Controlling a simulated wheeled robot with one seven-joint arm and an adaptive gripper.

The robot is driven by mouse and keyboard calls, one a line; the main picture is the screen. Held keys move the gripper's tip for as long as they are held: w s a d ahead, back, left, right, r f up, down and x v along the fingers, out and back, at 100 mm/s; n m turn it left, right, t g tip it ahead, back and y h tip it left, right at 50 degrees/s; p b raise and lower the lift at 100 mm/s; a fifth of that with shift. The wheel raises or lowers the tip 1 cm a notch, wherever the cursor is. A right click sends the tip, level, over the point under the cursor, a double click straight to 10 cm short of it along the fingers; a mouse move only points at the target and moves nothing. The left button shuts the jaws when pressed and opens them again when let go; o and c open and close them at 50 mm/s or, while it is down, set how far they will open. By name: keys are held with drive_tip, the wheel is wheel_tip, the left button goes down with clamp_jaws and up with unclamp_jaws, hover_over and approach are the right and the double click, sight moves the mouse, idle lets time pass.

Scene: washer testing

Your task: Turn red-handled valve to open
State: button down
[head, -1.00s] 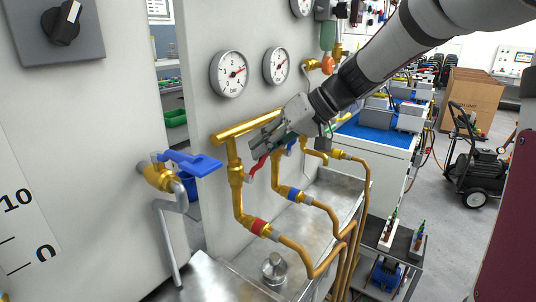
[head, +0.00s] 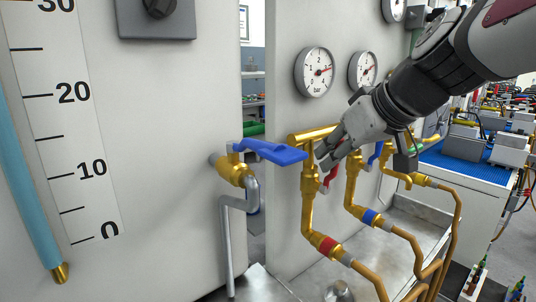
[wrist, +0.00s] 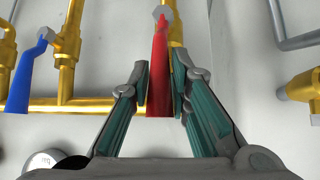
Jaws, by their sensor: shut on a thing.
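The red valve handle (head: 331,178) sits on the first brass pipe (head: 308,200), the one with a red band (head: 328,245). My gripper (head: 324,158) is at this handle, above and behind it in the head view. In the wrist view, the red handle (wrist: 158,85) lies lengthwise between the two fingers of my gripper (wrist: 160,75), which are closed on its sides. In the head view the fingers partly hide the handle's upper part.
A blue-handled valve (head: 268,151) juts from the panel left of the gripper. Another blue handle (head: 375,152) is close by on the right. A brass manifold (head: 314,133) runs beside the fingers. Gauges (head: 314,71) hang above, and a metal basin (head: 400,225) lies below.

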idle(0.3)
drive_tip(key=c, duration=1.5)
unclamp_jaws()
drive_tip(key=shift+o, duration=0.2)
drive_tip(key=shift+s+r, duration=0.1)
drive_tip(key=v, duration=1.1)
drive_tip(key=shift+s+r, duration=0.2)
drive_tip(key=shift+s, duration=0.05)
drive_tip(key=shift+d, duration=0.15)
drive_tip(key=s+d+f+m+g+h+p, duration=0.1)
drive_tip(key=s+f+p, duration=0.4)
drive_tip(key=s, duration=0.5)
drive_tip(key=s+f+m+g+h+p, duration=0.2)
drive_tip(key=s+f+m+g+p, duration=0.1)
drive_tip(key=s, duration=0.6)
wheel_tip(320, 180, down, 3)
drive_tip(key=shift+s+d+f+m+h+p, duration=0.1)
drive_tip(key=shift+s+d+m+h+p, duration=0.3)
drive_tip(key=shift+p, duration=0.75)
